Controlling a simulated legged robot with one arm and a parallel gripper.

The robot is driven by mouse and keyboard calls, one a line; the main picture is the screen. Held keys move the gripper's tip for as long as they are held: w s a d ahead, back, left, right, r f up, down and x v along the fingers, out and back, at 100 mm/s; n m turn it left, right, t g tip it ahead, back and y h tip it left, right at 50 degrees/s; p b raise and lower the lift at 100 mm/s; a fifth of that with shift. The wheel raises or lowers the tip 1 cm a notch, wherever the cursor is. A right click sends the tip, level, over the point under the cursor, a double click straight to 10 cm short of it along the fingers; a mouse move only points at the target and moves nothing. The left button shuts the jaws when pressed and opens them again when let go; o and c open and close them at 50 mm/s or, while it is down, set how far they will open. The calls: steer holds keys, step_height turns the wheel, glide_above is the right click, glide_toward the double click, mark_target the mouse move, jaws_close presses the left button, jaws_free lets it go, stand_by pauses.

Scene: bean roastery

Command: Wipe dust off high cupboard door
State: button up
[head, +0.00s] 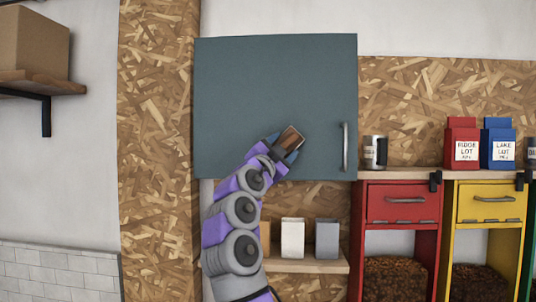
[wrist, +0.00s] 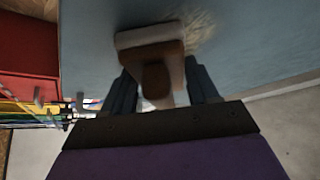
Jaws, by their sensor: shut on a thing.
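The cupboard door (head: 265,85) is a flat blue-grey panel, shut, with an upright metal handle (head: 345,147) at its lower right. It fills much of the wrist view (wrist: 262,45). My gripper (head: 285,147) is in front of the door's lower middle. It is shut on a brown wooden-handled brush or pad (head: 291,138). In the wrist view, the brush (wrist: 152,45) has a pale edge and lies against or very close to the door; I cannot tell whether it touches. A pale, streaky dust patch (wrist: 200,28) shows beside it. The head view shows no clear dust.
A shelf (head: 300,264) with several small containers is below the door. At right, a counter holds a metal canister (head: 375,152) and a red bag (head: 462,144) and blue bag (head: 497,144) above red and yellow drawers. A box (head: 35,42) sits on a left shelf.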

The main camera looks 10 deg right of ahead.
steer(key=shift+s+d+f, duration=0.15)
steer(key=shift+d, duration=0.6)
steer(key=shift+a, duration=0.1)
steer(key=shift+b, duration=0.4)
